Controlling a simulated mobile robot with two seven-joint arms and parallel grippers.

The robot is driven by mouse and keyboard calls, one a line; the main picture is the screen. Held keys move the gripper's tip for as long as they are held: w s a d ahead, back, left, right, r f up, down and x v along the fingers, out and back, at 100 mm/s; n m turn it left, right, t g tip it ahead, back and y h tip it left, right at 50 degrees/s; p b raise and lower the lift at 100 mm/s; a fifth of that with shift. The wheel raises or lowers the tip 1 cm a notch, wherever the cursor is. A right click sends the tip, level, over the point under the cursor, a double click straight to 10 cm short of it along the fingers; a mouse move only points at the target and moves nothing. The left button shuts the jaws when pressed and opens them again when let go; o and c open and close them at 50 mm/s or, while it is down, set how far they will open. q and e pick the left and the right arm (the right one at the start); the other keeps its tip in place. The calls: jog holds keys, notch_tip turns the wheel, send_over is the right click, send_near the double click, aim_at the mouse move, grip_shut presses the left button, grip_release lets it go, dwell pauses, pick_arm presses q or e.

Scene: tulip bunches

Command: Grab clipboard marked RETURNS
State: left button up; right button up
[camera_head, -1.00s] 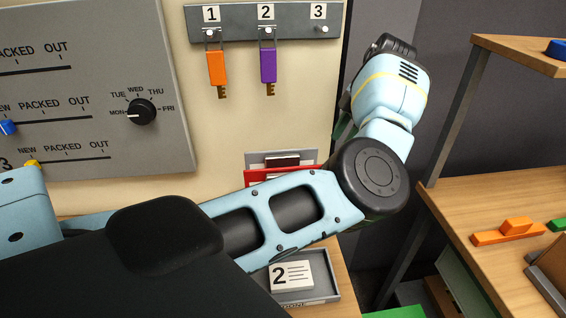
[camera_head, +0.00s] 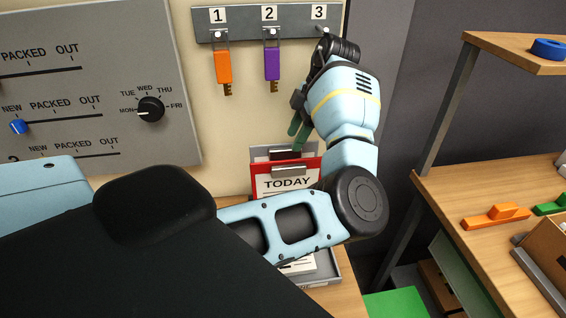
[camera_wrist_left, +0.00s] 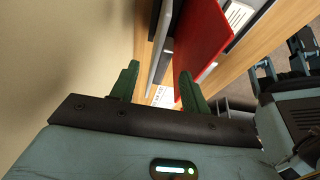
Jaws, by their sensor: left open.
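A red clipboard (camera_head: 256,168) reading TODAY stands at the wall, with a metal clip on top. A grey clipboard (camera_head: 258,153) stands just behind it; its face is hidden and I can read no RETURNS mark. My left gripper (camera_head: 299,127), with green fingers, is open just above the clipboards' top edges. In the left wrist view, the open fingers (camera_wrist_left: 158,74) point down at the boards. The grey board (camera_wrist_left: 158,45) lies in line with the gap between them, and the red board (camera_wrist_left: 203,40) is by the right finger. My right gripper is not in view.
A hook rail (camera_head: 240,22) with an orange key (camera_head: 223,66) and a purple key (camera_head: 271,60) hangs above. A grey dial panel (camera_head: 120,60) is at left. A grey tray (camera_head: 326,268) sits below my arm. A wooden shelf (camera_head: 450,185) stands at right.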

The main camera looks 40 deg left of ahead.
aim_at(286, 148)
pick_arm(q)
jog(key=shift+s, duration=0.15)
jog(key=b+x, duration=0.1)
jog(key=x, duration=0.4)
jog(key=shift+s+a+f, duration=0.1)
jog(key=shift+s+a, duration=0.15)
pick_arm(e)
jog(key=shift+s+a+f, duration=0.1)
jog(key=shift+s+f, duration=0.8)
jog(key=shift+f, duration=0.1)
pick_arm(q)
jog(key=shift+c, duration=0.5)
grip_shut()
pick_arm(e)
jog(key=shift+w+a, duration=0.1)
